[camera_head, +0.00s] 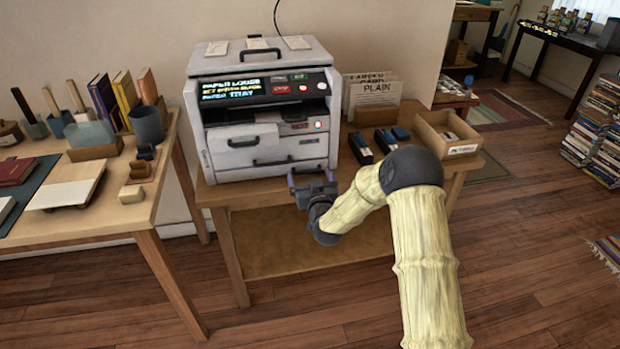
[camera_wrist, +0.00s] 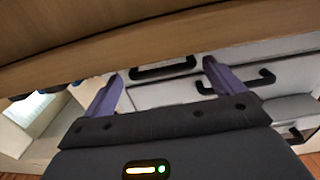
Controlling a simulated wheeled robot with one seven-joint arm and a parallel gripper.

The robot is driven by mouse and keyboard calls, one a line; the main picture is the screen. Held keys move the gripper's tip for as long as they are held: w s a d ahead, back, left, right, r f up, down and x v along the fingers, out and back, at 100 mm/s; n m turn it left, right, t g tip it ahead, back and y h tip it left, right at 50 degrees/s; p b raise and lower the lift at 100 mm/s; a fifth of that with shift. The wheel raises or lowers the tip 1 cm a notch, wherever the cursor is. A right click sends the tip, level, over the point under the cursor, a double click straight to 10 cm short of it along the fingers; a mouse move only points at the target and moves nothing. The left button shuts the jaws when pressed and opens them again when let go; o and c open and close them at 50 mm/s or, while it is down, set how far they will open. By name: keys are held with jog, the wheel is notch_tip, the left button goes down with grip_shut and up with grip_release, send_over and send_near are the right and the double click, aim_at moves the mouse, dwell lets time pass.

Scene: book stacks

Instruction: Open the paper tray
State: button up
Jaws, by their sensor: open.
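The grey printer (camera_head: 215,165) stands on a wooden table. A lit display (camera_head: 240,88) shows text including "PAPER TRAY". My gripper (camera_head: 311,174) is open and empty, just in front of the printer's lower right front. In the wrist view, its two purple fingers (camera_wrist: 161,78) are spread towards the drawer fronts (camera_wrist: 170,93). One handle (camera_wrist: 165,70) shows between the fingertips, apparently apart from them; another handle (camera_wrist: 250,82) lies beyond the right finger.
The printer table's edge (camera_wrist: 160,40) runs close across the wrist view. Right of the printer are dark staplers-like items (camera_head: 360,148), a card holder (camera_head: 372,92) and an open box (camera_head: 440,135). A desk with books and tools (camera_head: 120,225) stands left. Floor in front is clear.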

jog(key=shift+w+a, duration=0.1)
jog(key=shift+w, duration=0.1)
jog(key=c, duration=1.1)
jog(key=shift+c, duration=0.3)
